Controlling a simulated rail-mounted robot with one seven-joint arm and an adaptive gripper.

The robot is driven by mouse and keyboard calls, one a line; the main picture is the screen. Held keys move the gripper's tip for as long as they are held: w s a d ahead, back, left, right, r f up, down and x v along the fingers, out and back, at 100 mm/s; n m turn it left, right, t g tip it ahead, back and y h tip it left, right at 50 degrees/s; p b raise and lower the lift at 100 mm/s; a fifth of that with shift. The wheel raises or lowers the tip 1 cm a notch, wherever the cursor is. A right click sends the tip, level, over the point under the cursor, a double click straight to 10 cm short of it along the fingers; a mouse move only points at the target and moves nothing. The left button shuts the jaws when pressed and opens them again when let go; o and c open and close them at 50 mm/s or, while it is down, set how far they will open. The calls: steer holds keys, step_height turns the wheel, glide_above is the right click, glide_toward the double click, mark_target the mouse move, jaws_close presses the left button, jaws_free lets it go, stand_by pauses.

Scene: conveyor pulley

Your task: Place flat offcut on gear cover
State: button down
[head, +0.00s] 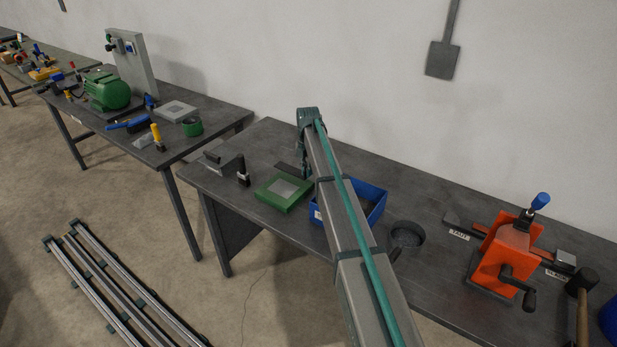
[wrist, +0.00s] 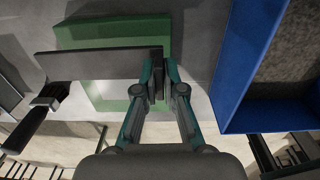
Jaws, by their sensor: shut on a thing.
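The flat offcut, a thin dark grey bar (wrist: 95,65), is held at its right end between my gripper's teal fingers (wrist: 158,78) in the wrist view. It reaches out to the left, across the green square gear cover (wrist: 112,32), and hides part of it. In the head view the gear cover (head: 270,198) lies on the near table with a grey square middle. My gripper (head: 305,174) is just behind and right of it, partly hidden by my arm. The dark bar (head: 286,168) shows beside it. I cannot tell the height of the gap between bar and cover.
A blue bin (head: 374,203) stands close to the right of the cover. A clamp with a black handle (head: 243,172) stands to the left, near the bar's far end in the wrist view. A dark round cup (head: 407,236) and an orange crank device (head: 503,258) are farther right.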

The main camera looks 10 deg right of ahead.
mark_target(308, 186)
steer(key=f+p, duration=0.1)
steer(key=f, duration=0.1)
steer(key=shift+s+d+f+p, duration=0.15)
steer(key=shift+d+f+p, duration=0.15)
steer(key=shift+p, duration=0.05)
steer(key=shift+f, duration=0.5)
steer(key=shift+f, duration=0.1)
steer(key=c, duration=1.3)
jaws_free()
step_height(308, 186, up, 12)
steer(key=b, duration=0.3)
steer(key=shift+s+d+b, duration=0.1)
steer(key=shift+b, duration=0.2)
